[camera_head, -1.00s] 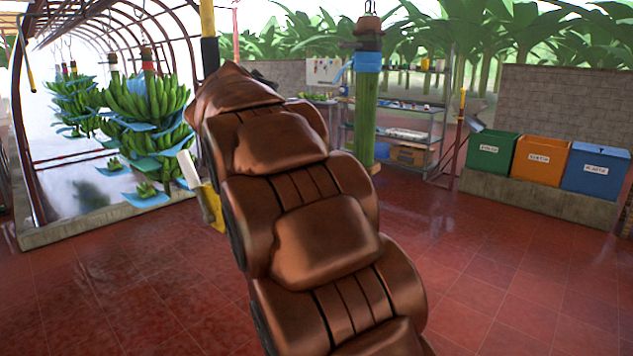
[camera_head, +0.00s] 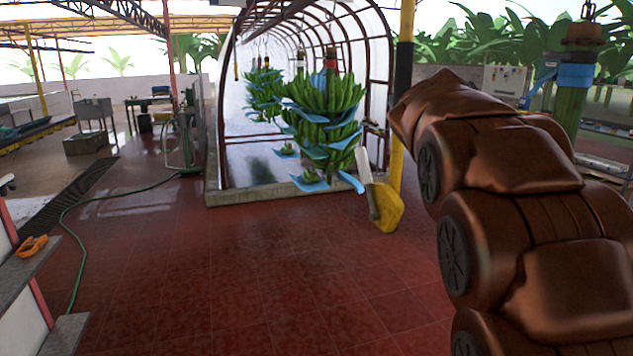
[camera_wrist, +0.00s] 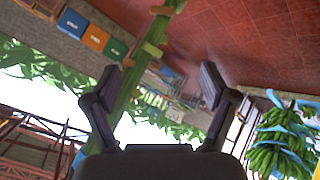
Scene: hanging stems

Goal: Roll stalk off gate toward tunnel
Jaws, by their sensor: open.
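A green stalk (camera_head: 566,115) with a blue wrap hangs upright from a hook and rusty cap at the right in the head view, partly behind my brown-covered arm. In the wrist view the stalk (camera_wrist: 127,92) slants across the picture. My open gripper (camera_wrist: 160,85) has its fingers either side of the stalk's line, the left finger nearer; I cannot tell the depth between them. My gripper is hidden in the head view. The arched tunnel (camera_head: 228,110) stands at centre, with banana bunches (camera_head: 325,110) hanging at its mouth. I cannot make out a gate.
A yellow-and-black post (camera_head: 404,60) and a white-and-yellow tool (camera_head: 384,205) stand between the tunnel and my arm. A low kerb (camera_head: 270,193) borders the tunnel. A green hose (camera_head: 85,240) lies at left. The red floor in front is clear.

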